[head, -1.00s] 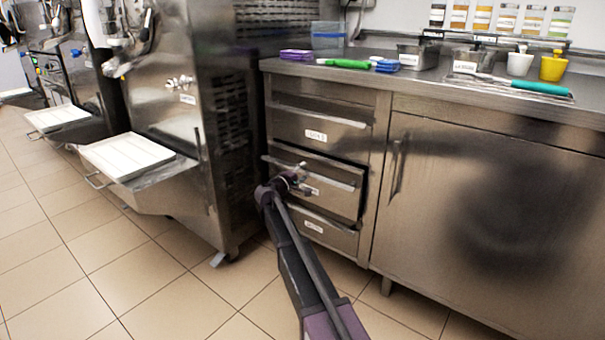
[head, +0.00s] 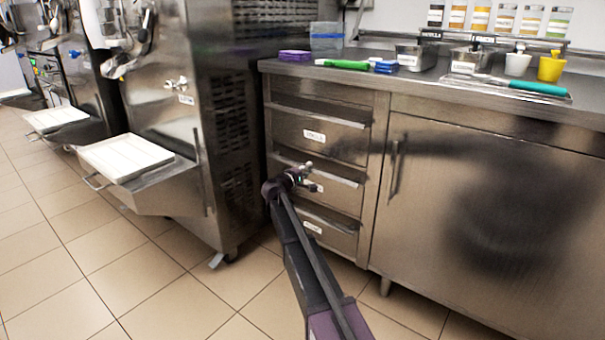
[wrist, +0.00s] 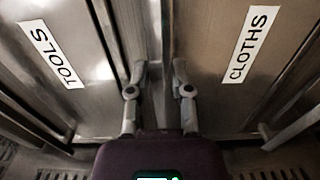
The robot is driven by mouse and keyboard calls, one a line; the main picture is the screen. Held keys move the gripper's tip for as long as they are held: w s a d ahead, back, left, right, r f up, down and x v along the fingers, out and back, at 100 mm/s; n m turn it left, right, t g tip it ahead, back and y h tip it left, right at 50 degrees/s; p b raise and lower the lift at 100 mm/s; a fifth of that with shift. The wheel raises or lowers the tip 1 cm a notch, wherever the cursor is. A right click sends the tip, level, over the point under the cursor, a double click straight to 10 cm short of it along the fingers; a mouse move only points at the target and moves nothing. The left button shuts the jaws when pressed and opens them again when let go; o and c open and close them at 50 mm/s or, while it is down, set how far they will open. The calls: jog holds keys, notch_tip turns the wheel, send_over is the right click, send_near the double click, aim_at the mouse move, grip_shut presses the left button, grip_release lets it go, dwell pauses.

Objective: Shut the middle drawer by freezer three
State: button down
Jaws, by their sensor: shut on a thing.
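The middle drawer (head: 338,197) is in the cabinet beside the tall freezer. Its front looks about level with the drawers above and below. My gripper (head: 308,176) is at the left part of its bar handle (head: 340,180). In the wrist view the two fingers (wrist: 158,72) stand on either side of a narrow metal strip, which seems to be the handle, between fronts labelled TOOLS (wrist: 52,55) and CLOTHS (wrist: 248,45). The head view is too small to read the middle drawer's label.
The top drawer (head: 290,127) and bottom drawer (head: 335,237) look shut. A cabinet door (head: 440,210) with a vertical handle is at the right. The freezer (head: 225,130) stands close at the left, with a tray (head: 125,155) jutting out. Tiled floor in front is clear.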

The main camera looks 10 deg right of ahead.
jog(key=shift+w+d, duration=0.2)
jog(key=shift+w, duration=0.05)
jog(key=c, duration=0.5)
grip_release()
jog(key=shift+s, duration=0.1)
jog(key=v, duration=1.2)
jog(key=shift+d, duration=0.1)
